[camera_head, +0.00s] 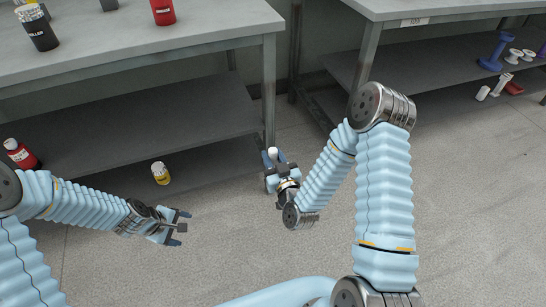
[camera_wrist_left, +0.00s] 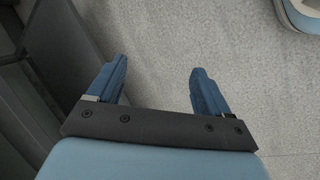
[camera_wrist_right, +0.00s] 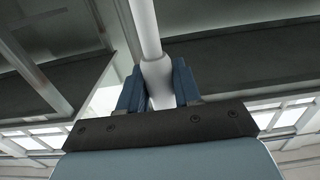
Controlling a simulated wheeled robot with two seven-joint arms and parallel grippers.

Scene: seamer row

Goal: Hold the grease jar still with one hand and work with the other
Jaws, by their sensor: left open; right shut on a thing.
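My right gripper (camera_head: 273,158) is shut on a white rod-like thing (camera_wrist_right: 150,35), beside the near table's leg. In the right wrist view the rod widens between the fingers and runs up out of the picture. My left gripper (camera_head: 181,228) is open and empty above the floor; the left wrist view shows only floor between its fingers (camera_wrist_left: 158,68). Several jars are in view: a black one (camera_head: 40,32) and a red one (camera_head: 163,11) on the tabletop, a red one (camera_head: 21,153) and a small yellow one (camera_head: 160,173) lower down. I cannot tell which is the grease jar.
The grey table (camera_head: 200,30) with a lower shelf (camera_head: 140,125) stands at the left. A second table (camera_head: 440,10) at the right has blue and white spool-like parts (camera_head: 495,52) on its shelf. The floor (camera_head: 480,200) at the right is clear.

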